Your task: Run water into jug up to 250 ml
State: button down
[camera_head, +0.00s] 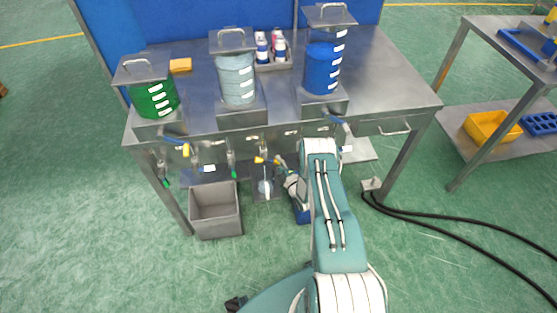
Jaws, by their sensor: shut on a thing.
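Three clear tanks stand on the metal table's front: a green-filled one (153,98) at left, a pale, water-like one (237,80) in the middle and a blue one (322,68) at right. Below the middle tank, a tap with a yellow-ended lever (260,160) shows at the front edge. My gripper (281,163) is shut at this lever, its fingers small and partly hidden by my arm. A small clear vessel, seemingly the jug (265,187), stands below the tap on a low support. Its level is too small to read. A thin pale vertical line above it may be water.
A grey open bin (215,210) stands on the floor at left. A tray of bottles (272,56) and an orange sponge-like block (180,65) lie on the table. Black hoses (440,222) cross the floor at right. A side table holds a yellow bin (490,126).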

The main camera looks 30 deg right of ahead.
jog(key=shift+f+m, duration=0.3)
jog(key=shift+m, duration=0.4)
jog(key=c, duration=0.6)
grip_release()
jog(key=s, duration=0.4)
jog(key=s+f, duration=0.1)
jog(key=s, duration=0.2)
jog(key=s+d+f, duration=0.1)
jog(key=s, duration=0.3)
jog(key=shift+s, duration=0.35)
